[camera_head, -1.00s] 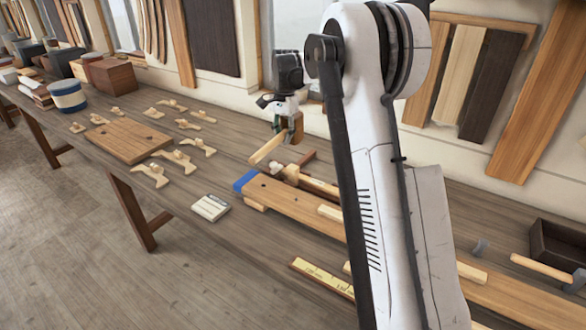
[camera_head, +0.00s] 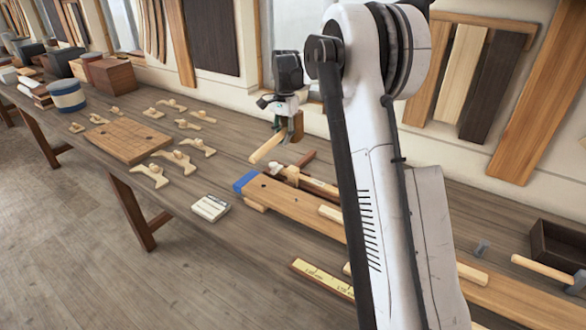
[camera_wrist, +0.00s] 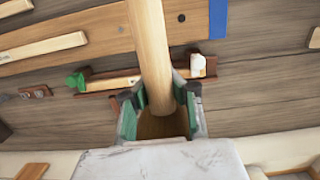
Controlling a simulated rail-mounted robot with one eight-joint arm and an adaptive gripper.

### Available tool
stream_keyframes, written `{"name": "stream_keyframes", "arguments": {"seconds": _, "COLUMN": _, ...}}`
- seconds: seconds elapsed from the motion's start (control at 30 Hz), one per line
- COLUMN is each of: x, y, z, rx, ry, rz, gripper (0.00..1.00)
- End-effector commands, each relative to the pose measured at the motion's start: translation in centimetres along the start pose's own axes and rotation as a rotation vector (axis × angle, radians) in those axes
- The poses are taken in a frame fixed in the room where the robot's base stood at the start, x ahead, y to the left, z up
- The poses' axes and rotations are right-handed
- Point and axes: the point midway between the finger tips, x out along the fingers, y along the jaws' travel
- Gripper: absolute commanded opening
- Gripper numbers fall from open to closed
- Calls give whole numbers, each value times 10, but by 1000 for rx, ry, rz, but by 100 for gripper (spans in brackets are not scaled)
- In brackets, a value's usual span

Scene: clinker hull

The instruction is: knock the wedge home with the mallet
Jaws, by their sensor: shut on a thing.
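My gripper (camera_head: 288,122) is shut on the mallet and holds it above the bench. The pale round mallet handle (camera_head: 267,149) points down to the lower left in the head view. In the wrist view it runs up from between the green-padded fingers of my gripper (camera_wrist: 158,115), with the handle (camera_wrist: 150,45) in plain sight. A brown wooden block (camera_wrist: 163,126), seemingly the mallet head, sits between the fingers. Below is a narrow wooden assembly (camera_wrist: 125,82) with a white block (camera_wrist: 197,65) at one end and a green piece at the other. I cannot tell which piece is the wedge.
A long plank (camera_head: 285,203) with a blue end lies on the bench below the mallet. A pegged board (camera_head: 130,140) and several small wooden clamps lie to the left. A hammer (camera_head: 541,268) and a dark box (camera_head: 560,245) are at the right. My arm hides part of the bench.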

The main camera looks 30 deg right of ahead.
Motion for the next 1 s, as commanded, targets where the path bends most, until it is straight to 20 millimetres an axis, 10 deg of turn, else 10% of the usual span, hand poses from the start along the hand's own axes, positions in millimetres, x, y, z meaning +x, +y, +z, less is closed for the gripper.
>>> {"name": "stream_keyframes", "arguments": {"seconds": 1.0, "x": 38, "y": 0, "z": -4, "rx": 8, "ry": -96, "rz": 1, "gripper": 0}}
